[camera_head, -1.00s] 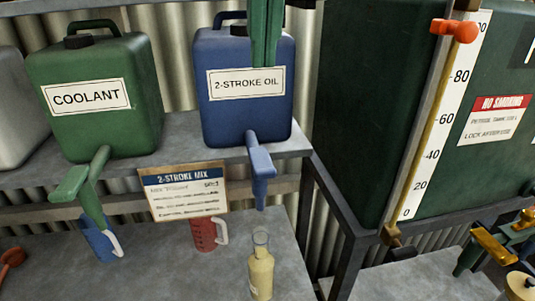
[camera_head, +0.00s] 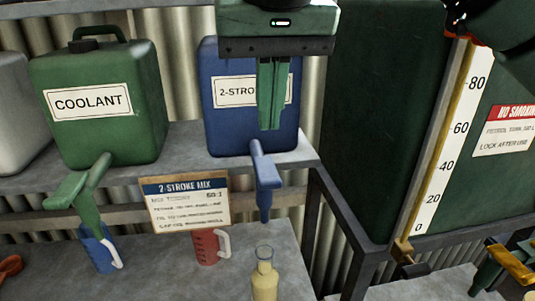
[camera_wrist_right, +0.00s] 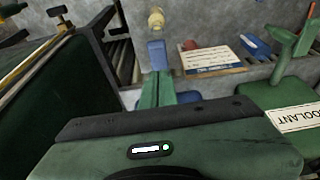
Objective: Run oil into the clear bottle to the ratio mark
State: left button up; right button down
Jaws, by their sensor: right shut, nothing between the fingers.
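The clear bottle (camera_head: 264,283) stands upright on the lower bench, with pale yellow liquid in its body and a clear neck. It also shows in the right wrist view (camera_wrist_right: 156,18). I cannot make out a ratio mark on it. The blue 2-stroke oil container (camera_head: 222,125) sits on the shelf above. Its blue tap (camera_head: 264,178) points down over the bottle; the tap also shows in the right wrist view (camera_wrist_right: 157,54). My right gripper (camera_head: 269,126) is shut and empty, fingers pointing down before the container's label, just above the tap. My left gripper is out of view.
A 2-stroke mix sign (camera_head: 187,203) stands left of the tap, before a red jug (camera_head: 207,247). A green coolant container (camera_head: 100,130) with a green tap and a blue jug (camera_head: 97,250) are further left. A dark green tank (camera_head: 375,120) with a gauge (camera_head: 445,155) stands right.

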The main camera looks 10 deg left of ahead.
aim_at(266, 175)
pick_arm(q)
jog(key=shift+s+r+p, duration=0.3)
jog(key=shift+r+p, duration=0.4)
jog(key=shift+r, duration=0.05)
pick_arm(e)
jog(key=x, duration=0.5)
jog(key=s+x, duration=0.1)
jog(key=x, duration=0.1)
jog(key=shift+d+f, duration=0.15)
jog(key=shift+f, duration=0.2)
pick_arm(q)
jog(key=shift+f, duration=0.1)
